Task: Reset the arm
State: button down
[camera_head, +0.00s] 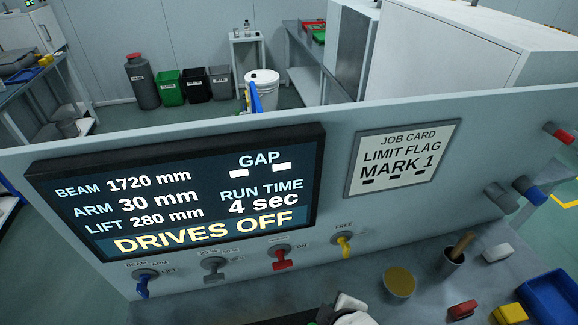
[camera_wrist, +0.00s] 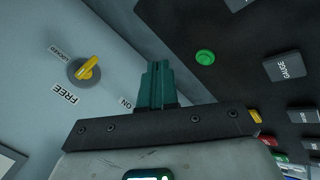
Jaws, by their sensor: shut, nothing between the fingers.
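A pale panel (camera_head: 335,220) carries a dark display (camera_head: 105,235) reading BEAM 1720 mm, ARM 30 mm, LIFT 280 mm, GAP, RUN TIME 4 sec and DRIVES OFF. Below it sit a blue selector (camera_head: 142,285), a grey knob (camera_head: 215,268), a red knob (camera_head: 282,258) and a yellow knob (camera_head: 344,240). A job card (camera_head: 403,158) reads LIMIT FLAG MARK 1. In the wrist view, my gripper (camera_wrist: 157,68) has its teal fingers together and empty. The yellow knob (camera_wrist: 84,68) is left of the fingertips, apart from them, with its handle slanted between LOCKED and FREE labels.
A green button (camera_wrist: 205,57) and a block marked GAUGE (camera_wrist: 287,66) show right of the fingers. The bench holds a round yellowish disc (camera_head: 398,281), a cup (camera_head: 453,258), a red block (camera_head: 463,310), a yellow block (camera_head: 509,314) and a blue tray (camera_head: 550,296).

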jog(key=s+d+r+m+g, duration=0.1)
jog(key=s+d+m, duration=0.3)
jog(key=d+m, duration=0.4)
jog(key=s+d+r+m, duration=0.1)
jog(key=s+d+m, duration=0.4)
jog(key=d, duration=0.4)
jog(key=s+d+f+m+g+b, duration=0.1)
jog(key=s+f+g, duration=0.3)
jog(key=s+f, duration=0.4)
jog(key=shift+s+f+b, duration=0.3)
jog(key=shift+s+b, duration=0.25)
jog(key=shift+s, duration=0.25)
